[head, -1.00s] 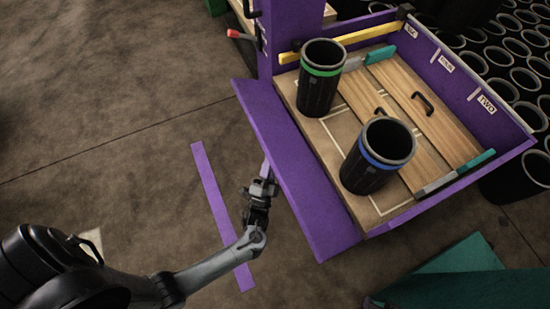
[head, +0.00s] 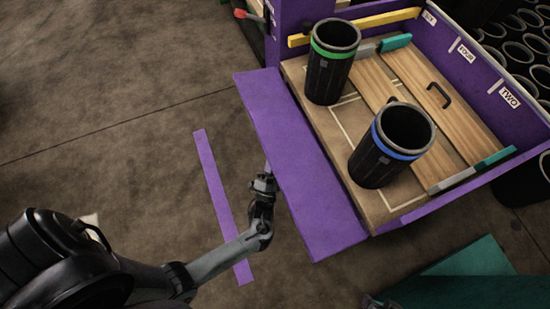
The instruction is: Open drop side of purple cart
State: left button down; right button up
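The purple cart's drop side (head: 305,165) is swung outward from the cart bed, its broad face showing as a wide panel along the bed's near-left edge. The wooden cart bed (head: 345,130) is uncovered on that side. My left gripper (head: 267,172) is at the middle of the panel's outer edge, touching or very close to it. Its fingers are small and partly hidden by the panel, so I cannot tell whether they are open or shut.
A green-banded black sleeve (head: 329,75) and a blue-banded one (head: 385,150) stand upright on the bed. A purple strip (head: 221,200) lies on the floor left of my gripper. A red-tipped lever (head: 241,14) is near the cart post. A teal surface (head: 465,275) is at lower right.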

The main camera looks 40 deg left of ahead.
pick_arm(q)
jog(key=shift+r, duration=0.15)
jog(key=c, duration=1.3)
grip_release()
jog(key=shift+c, duration=0.2)
jog(key=shift+o, duration=1.2)
jog(key=shift+w+d, duration=0.1)
jog(key=shift+s+f, duration=0.2)
jog(key=shift+s, duration=0.05)
jog(key=b+v, duration=0.2)
jog(key=v, duration=0.8)
jog(key=shift+d+f, duration=0.1)
